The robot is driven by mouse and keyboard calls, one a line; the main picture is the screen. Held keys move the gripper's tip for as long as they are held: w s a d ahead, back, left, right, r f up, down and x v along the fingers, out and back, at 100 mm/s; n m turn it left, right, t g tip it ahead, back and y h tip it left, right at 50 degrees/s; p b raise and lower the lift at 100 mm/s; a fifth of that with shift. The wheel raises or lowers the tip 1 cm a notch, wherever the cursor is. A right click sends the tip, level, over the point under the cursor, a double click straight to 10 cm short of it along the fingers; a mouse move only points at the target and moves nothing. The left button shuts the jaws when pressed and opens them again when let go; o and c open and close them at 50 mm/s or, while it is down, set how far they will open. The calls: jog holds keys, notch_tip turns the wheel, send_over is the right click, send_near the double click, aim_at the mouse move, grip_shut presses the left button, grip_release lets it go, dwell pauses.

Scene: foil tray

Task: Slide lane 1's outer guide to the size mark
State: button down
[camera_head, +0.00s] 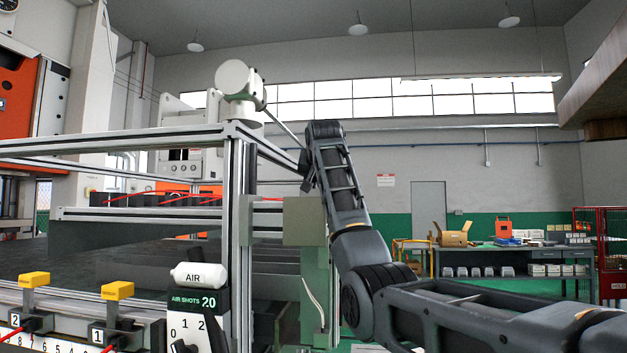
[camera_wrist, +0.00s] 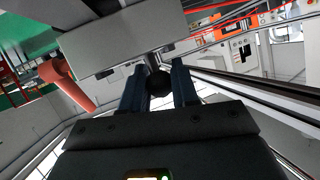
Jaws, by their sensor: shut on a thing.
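Lane 1's marker is a yellow-topped post (camera_head: 117,291) with a white "1" plate (camera_head: 97,335), at the lower left of the head view. A similar yellow-topped post (camera_head: 34,279) with a "2" plate stands to its left. A number scale (camera_head: 50,348) runs below them, partly cut off. In the wrist view my gripper (camera_wrist: 158,78) has its two blue-grey fingers on either side of a dark round knob (camera_wrist: 160,84), shut on it. The knob hangs on a short stem from a grey block (camera_wrist: 125,38). In the head view my fingertips are hard to make out. I cannot tell which guide the knob belongs to.
An aluminium frame with an upright post (camera_head: 240,225) stands between the lane markers and my arm. An "AIR SHOTS 20" panel (camera_head: 197,303) with a white AIR handle (camera_head: 198,275) is in front. A workbench (camera_head: 510,262) stands far right. An orange cylinder (camera_wrist: 65,80) shows in the wrist view.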

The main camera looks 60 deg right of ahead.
jog(key=shift+s+a, duration=0.1)
jog(key=shift+a, duration=0.05)
jog(key=c, duration=0.9)
grip_release()
jog(key=b+v, duration=0.2)
jog(key=v, duration=0.5)
jog(key=shift+s+a+r+b, duration=0.15)
jog(key=shift+s+a+b, duration=0.1)
jog(key=shift+b, duration=0.1)
jog(key=shift+a, duration=0.1)
